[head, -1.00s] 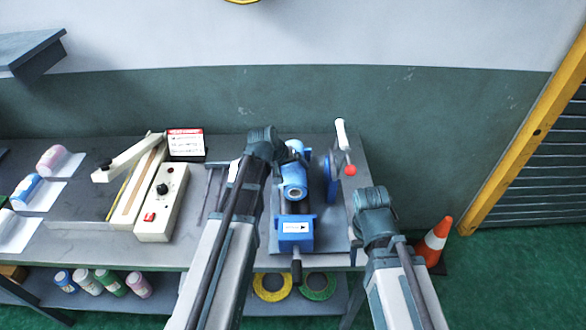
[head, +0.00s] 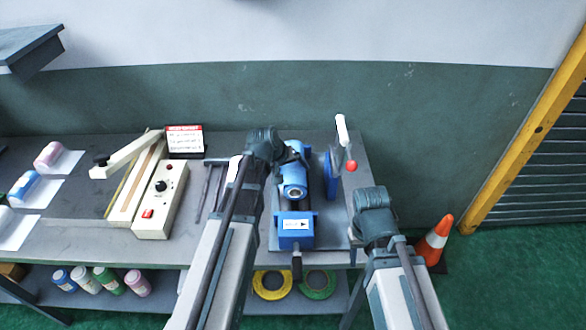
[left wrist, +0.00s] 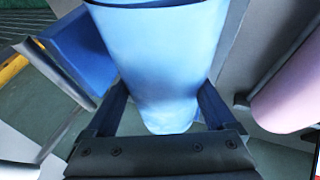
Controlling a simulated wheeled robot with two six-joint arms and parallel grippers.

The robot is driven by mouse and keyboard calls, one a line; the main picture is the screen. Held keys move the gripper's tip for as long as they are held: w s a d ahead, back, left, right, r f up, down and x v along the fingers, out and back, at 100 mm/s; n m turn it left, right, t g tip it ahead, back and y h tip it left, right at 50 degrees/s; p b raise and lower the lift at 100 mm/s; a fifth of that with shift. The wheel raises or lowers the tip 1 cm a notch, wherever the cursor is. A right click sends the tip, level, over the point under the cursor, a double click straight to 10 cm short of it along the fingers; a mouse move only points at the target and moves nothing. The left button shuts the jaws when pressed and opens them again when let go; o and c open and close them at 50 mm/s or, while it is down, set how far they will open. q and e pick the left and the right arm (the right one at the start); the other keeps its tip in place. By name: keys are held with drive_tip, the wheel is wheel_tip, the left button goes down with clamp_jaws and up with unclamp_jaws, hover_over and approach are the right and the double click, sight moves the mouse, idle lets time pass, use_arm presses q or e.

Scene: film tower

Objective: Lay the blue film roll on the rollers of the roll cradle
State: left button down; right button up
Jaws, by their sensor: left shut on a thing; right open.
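The blue film roll (head: 293,184) is in my left gripper (head: 288,158), with its hollow end toward me. The blue-ended stand (head: 296,232) with dark rollers below the roll appears to be the roll cradle. The roll sits over this stand, and I cannot tell whether it touches the rollers. In the left wrist view the roll (left wrist: 165,60) lies between the two dark fingers, which are shut on it. My right gripper (head: 374,212) is open and empty at the table's right end, right of the stand; its fingertips are mostly hidden.
A cream control box (head: 160,205) stands left of my left arm. Other rolls lie at far left. A traffic cone (head: 436,241) stands on the floor.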

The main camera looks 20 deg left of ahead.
use_arm(q)
drive_tip(key=shift+r, duration=0.2)
drive_tip(key=shift+r+p, duration=0.55)
drive_tip(key=shift+p, duration=0.2)
drive_tip(key=shift+f+b, duration=0.65)
idle(1.3)
drive_tip(key=shift+r+p, duration=0.65)
drive_tip(key=shift+f+b, duration=0.8)
drive_tip(key=shift+b, duration=0.05)
idle(1.1)
unclamp_jaws()
drive_tip(key=shift+r, duration=0.15)
